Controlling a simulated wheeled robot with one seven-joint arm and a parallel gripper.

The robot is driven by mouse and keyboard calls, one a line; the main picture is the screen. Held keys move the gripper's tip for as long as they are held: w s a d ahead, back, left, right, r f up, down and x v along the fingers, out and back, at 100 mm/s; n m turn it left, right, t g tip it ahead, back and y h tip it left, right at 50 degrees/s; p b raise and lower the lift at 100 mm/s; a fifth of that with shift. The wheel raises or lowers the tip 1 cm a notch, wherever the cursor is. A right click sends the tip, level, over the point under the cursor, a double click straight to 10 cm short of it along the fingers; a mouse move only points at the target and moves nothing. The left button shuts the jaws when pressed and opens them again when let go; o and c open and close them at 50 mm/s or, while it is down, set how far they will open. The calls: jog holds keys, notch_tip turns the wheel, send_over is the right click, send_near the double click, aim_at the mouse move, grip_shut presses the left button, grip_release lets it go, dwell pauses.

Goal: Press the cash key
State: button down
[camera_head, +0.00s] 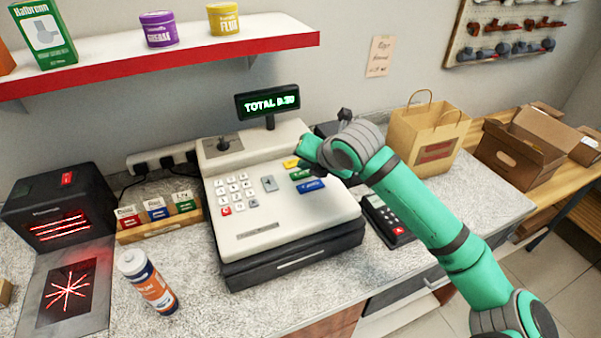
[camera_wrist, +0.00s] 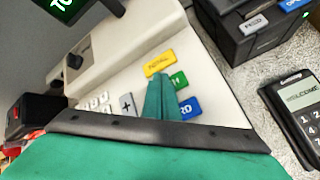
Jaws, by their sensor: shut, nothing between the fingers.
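The cash register (camera_head: 240,215) stands on the counter, its display (camera_head: 268,101) lit with "TOTAL" and digits that are hard to read. On the right of its sloped panel are a yellow key (camera_head: 291,163), a green key (camera_head: 300,174) and a blue key (camera_head: 311,185). In the wrist view the yellow key reads "TOTAL" (camera_wrist: 160,62), and the blue key (camera_wrist: 188,107) shows "RD". The green key (camera_wrist: 179,80) is partly hidden behind my fingers, and its lettering is unreadable. My gripper (camera_wrist: 160,82) is shut and empty over these keys. I cannot tell whether it touches any.
A card terminal (camera_head: 387,218) lies right of the register, with a paper bag (camera_head: 428,135) behind it. A small-box tray (camera_head: 160,230), a bottle (camera_head: 148,280) and a scanner (camera_head: 60,215) stand to the left. A red-edged shelf (camera_head: 170,64) hangs above.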

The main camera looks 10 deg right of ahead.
aim_at(305, 176)
jog(key=shift+f, duration=0.25)
jog(key=shift+f, duration=0.3)
dwell(0.6)
jog(key=shift+r, duration=3.6)
